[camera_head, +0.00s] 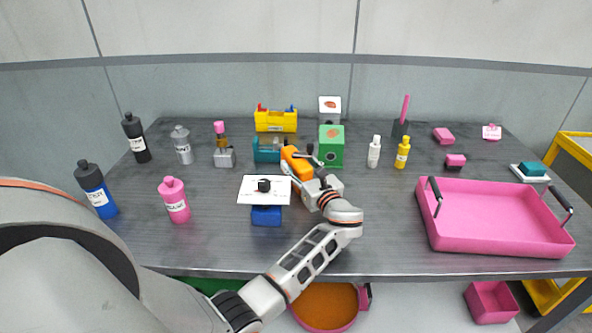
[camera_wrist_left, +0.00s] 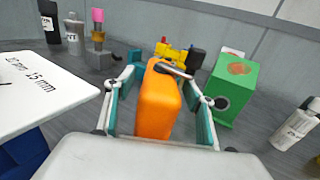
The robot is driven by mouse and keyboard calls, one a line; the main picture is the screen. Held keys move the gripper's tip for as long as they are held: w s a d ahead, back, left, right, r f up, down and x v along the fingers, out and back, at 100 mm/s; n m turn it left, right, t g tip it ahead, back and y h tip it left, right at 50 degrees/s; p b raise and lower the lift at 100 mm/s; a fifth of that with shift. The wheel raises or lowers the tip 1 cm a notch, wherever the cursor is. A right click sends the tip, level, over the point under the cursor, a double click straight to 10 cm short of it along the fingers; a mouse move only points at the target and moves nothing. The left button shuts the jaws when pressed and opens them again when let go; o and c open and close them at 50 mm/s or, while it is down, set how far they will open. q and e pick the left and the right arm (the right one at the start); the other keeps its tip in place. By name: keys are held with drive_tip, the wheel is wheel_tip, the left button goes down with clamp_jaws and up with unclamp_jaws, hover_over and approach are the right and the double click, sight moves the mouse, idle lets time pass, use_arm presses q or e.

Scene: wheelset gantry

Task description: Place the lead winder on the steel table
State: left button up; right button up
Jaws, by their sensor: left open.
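An orange block-like item (camera_head: 294,160) with a dark part on top looks like the lead winder. It is at the middle of the dark grey steel table (camera_head: 370,235). In the left wrist view the orange item (camera_wrist_left: 158,105) is between the teal-padded fingers of my left gripper (camera_wrist_left: 160,112). The gripper is open, with a finger on each side; contact with the pads is not clear. Its underside is hidden, so I cannot tell whether it touches the table. In the head view my left gripper (camera_head: 305,165) partly covers it. My right gripper is not in view.
A green box (camera_head: 331,148) stands close behind the gripper. A white card (camera_head: 255,196) on a blue stand (camera_head: 266,216) is just left. A teal holder (camera_head: 265,152) and yellow caddy (camera_head: 276,121) are behind. A pink tray (camera_head: 490,215) is right; bare tabletop lies between.

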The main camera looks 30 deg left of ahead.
use_arm(q)
drive_tip(key=shift+w+a, duration=0.3)
drive_tip(key=shift+a, duration=0.2)
drive_tip(key=c, duration=1.5)
drive_tip(key=shift+r, duration=0.1)
clamp_jaws()
